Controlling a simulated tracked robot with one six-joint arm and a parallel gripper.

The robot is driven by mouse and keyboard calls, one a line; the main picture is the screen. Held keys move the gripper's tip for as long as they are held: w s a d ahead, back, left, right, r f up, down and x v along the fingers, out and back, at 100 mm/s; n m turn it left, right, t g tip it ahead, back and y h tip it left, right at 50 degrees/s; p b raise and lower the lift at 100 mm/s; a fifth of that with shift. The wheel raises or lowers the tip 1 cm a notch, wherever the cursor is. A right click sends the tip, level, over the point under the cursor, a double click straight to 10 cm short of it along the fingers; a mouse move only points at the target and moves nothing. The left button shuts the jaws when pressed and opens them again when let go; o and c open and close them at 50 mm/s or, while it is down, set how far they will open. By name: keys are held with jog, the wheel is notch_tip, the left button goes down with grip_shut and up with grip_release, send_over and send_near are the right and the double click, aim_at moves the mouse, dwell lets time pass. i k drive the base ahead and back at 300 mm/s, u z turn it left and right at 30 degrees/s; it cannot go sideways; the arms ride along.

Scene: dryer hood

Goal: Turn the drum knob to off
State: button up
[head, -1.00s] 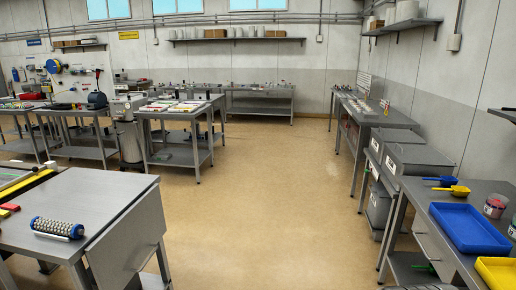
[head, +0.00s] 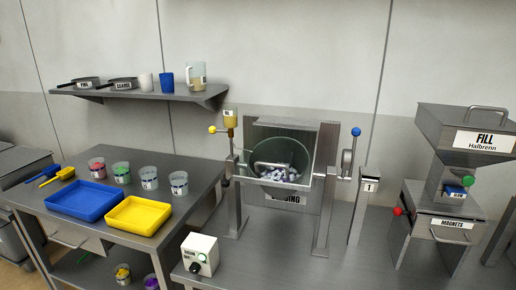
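A white control box (head: 201,246) stands at the front left of the metal bench, near its edge. The knob's pointer direction is too small to read. The tilted grey drum (head: 272,156) hangs in a frame behind and right of the box, and it holds white and dark pieces. My gripper does not show in this view.
A blue tray (head: 86,201), a yellow tray (head: 139,215) and several small tubs stand on the left table. A hopper marked FILL (head: 484,141) stands at the right. A wall shelf (head: 140,93) holds pans and cups. Bare bench lies right of the control box.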

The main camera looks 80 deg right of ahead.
aim_at(195, 269)
jog(key=z, duration=2.6)
